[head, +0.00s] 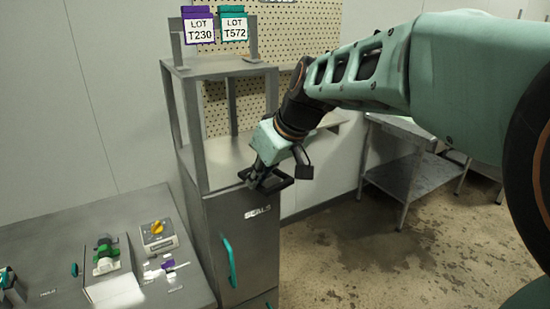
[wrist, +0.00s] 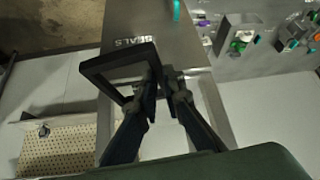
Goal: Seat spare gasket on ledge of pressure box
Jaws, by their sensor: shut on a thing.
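The spare gasket is a black square frame (wrist: 116,54), seen in the wrist view at the left of the fingers. My gripper (wrist: 162,84) is shut on one side of it, and the rest sticks out to the left. In the head view the dark gasket (head: 281,184) shows small at my gripper (head: 258,180), in front of the open stand's shelf and above the cabinet marked SEALS. The fingers partly hide the gripped side. I cannot make out a pressure box or its ledge in either view.
The grey SEALS cabinet (head: 240,232) has a teal handle (head: 230,263) and an open frame above. A bench (head: 60,240) at left holds a green fitting (head: 105,256) and a yellow-knob box (head: 158,236). A steel table (head: 425,178) stands behind right. Floor at right is clear.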

